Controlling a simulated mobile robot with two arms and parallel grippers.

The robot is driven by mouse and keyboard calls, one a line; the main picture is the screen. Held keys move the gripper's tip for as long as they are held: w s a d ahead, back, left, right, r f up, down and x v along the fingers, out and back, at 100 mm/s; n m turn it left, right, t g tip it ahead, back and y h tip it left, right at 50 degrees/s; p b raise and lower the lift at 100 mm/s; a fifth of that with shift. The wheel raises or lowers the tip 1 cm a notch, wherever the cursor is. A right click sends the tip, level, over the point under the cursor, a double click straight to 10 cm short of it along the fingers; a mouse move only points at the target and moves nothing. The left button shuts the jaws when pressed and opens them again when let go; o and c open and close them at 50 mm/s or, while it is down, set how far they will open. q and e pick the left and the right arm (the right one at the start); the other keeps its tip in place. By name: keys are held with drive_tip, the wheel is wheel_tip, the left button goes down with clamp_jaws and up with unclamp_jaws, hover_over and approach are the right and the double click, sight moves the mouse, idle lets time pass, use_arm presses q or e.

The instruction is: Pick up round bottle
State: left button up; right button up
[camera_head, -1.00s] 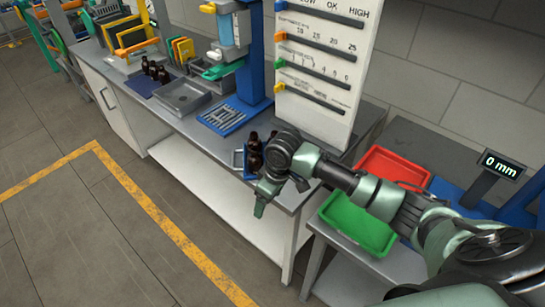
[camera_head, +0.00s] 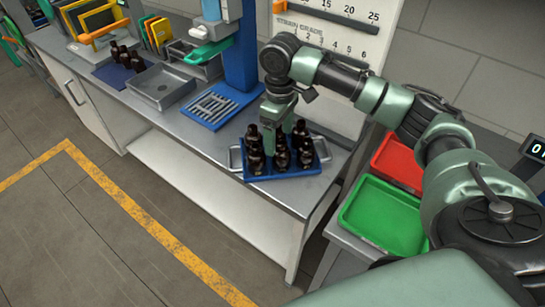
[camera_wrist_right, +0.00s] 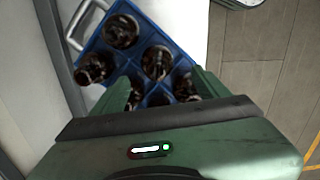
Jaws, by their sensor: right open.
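Several dark amber bottles (camera_head: 281,157) with black caps stand upright in a blue tray (camera_head: 290,176) with metal handles on the grey bench. My right gripper (camera_head: 279,122) points down just above these bottles. In the right wrist view the green fingers (camera_wrist_right: 163,88) are spread apart, with a bottle (camera_wrist_right: 157,62) showing between and beyond them. Nothing is held. I cannot tell which bottle is round from these pictures. Part of the tray is hidden behind the gripper body in the wrist view. My left gripper is not in view.
More dark bottles (camera_head: 126,58) stand on a blue mat farther left, beside a metal tray (camera_head: 162,86). A blue slotted rack (camera_head: 212,107) lies left of the bottles. Green (camera_head: 382,216) and red (camera_head: 398,160) bins stand at right. A white gauge board rises behind.

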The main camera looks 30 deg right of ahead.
sight(282, 144)
drive_tip(key=shift+w+f, duration=0.1)
drive_tip(key=shift+f, duration=0.45)
drive_tip(key=shift+s+d+f+p, duration=0.1)
drive_tip(key=shift+s+f+p, duration=0.25)
drive_tip(key=shift+f, duration=0.25)
drive_tip(key=shift+s+d+f+p, duration=0.1)
drive_tip(key=shift+s+f+p, duration=0.1)
drive_tip(key=shift+f+p, duration=0.3)
wheel_tip(282, 144, down, 4)
drive_tip(key=shift+w+d+f+p, duration=0.15)
drive_tip(key=shift+f+p, duration=0.05)
drive_tip(key=shift+p, duration=0.25)
drive_tip(key=c, duration=1.5)
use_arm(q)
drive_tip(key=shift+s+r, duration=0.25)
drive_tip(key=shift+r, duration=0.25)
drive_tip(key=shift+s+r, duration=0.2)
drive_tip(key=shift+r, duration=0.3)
use_arm(e)
drive_tip(key=shift+r, duration=0.1)
drive_tip(key=shift+c, duration=0.2)
